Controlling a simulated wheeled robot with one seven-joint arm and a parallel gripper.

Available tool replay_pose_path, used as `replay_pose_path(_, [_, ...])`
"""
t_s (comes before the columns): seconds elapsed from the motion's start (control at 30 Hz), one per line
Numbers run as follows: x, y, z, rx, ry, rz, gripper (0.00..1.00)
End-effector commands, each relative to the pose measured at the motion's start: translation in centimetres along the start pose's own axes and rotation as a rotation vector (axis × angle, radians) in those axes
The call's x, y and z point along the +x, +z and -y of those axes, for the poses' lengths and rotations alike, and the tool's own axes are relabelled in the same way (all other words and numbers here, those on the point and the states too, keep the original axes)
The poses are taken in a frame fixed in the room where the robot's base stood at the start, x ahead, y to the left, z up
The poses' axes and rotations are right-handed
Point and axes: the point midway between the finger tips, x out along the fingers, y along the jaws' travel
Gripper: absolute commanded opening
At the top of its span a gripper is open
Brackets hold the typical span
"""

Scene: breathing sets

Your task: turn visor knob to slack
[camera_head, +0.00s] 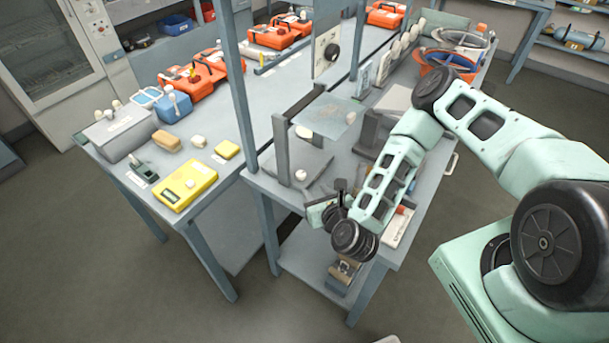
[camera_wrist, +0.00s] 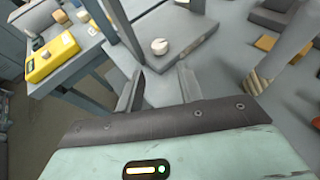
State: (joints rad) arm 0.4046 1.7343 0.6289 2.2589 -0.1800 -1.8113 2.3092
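A tilted, see-through visor plate (camera_head: 328,116) hangs on a grey post stand at the near end of the right-hand bench. A small pale round knob (camera_head: 300,175) shows low by the stand, over its flat grey base. What looks like the same knob (camera_wrist: 160,46) is in the wrist view, ahead of my fingers and a little above the middle. I cannot read any mark on it. My gripper (camera_wrist: 160,84) is open, with nothing between its two fingers. In the head view my gripper (camera_head: 339,193) is right of the knob and apart from it.
A yellow case (camera_head: 186,186) lies on the left bench (camera_head: 228,113). A blue upright post (camera_head: 237,80) stands near the visor stand. A panel with a black dial (camera_head: 331,52) stands behind. A wooden block (camera_wrist: 266,43) lies right in the wrist view.

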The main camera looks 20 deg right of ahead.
Motion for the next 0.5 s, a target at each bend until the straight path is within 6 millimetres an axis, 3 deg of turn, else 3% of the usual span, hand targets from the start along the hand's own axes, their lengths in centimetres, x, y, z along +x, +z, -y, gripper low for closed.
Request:
replay_pose_path(0.3, [6.3,0.3,0.0,-0.003,0.0,0.002,0.37])
replay_pose_path(0.5, [9.0,0.2,0.0,-0.002,0.0,0.001,0.37])
